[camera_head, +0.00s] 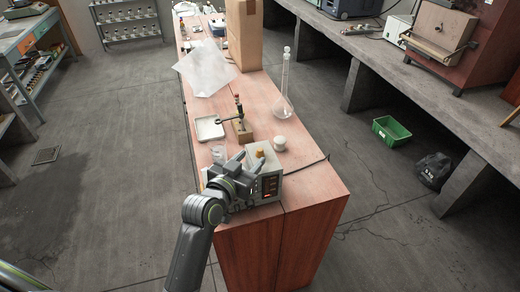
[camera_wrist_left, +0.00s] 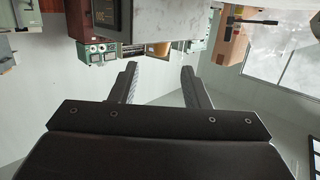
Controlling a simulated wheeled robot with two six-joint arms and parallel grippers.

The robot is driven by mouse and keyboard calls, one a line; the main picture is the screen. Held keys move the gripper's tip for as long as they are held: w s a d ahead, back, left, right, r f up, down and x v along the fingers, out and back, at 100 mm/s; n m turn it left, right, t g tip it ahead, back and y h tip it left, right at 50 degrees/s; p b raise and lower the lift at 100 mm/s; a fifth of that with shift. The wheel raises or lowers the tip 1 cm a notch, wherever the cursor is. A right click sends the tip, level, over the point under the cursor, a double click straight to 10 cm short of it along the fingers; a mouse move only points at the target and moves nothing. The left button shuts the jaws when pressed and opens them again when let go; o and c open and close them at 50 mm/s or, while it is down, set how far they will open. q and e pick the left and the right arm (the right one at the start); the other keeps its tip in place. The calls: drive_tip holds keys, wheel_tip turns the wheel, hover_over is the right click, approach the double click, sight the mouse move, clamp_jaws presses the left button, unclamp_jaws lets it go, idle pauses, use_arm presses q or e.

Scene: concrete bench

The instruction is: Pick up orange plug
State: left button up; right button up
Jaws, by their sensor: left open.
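The orange plug (camera_head: 260,154) is a small orange piece on top of a grey box-shaped instrument (camera_head: 268,182) near the front end of the wooden bench. My left gripper (camera_head: 247,163) is open, its fingers near the instrument's top, just left of and in front of the plug. Nothing shows between the fingers. In the left wrist view the open fingers (camera_wrist_left: 158,72) stand apart; a small orange-brown patch (camera_wrist_left: 158,48) shows beyond them, and I cannot tell whether it is the plug. My right gripper is not in view.
A white jar (camera_head: 279,143) stands right of the instrument, and a glass beaker (camera_head: 218,154) stands left. Behind are a white tray (camera_head: 210,128), a small stand (camera_head: 241,126), a tall flask (camera_head: 285,95) and a cardboard box (camera_head: 244,38). A dark cable (camera_head: 308,166) runs right.

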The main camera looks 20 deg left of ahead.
sight(259, 153)
use_arm(q)
drive_tip(key=shift+p+x, duration=0.3)
drive_tip(key=shift+x, duration=0.75)
drive_tip(key=p+x, duration=0.1)
drive_tip(key=x, duration=0.2)
drive_tip(key=shift+w+f, duration=0.2)
drive_tip(key=shift+w+d+f+p, duration=0.1)
drive_tip(key=shift+w+f+p, duration=0.1)
drive_tip(key=shift+w+p, duration=0.25)
clamp_jaws()
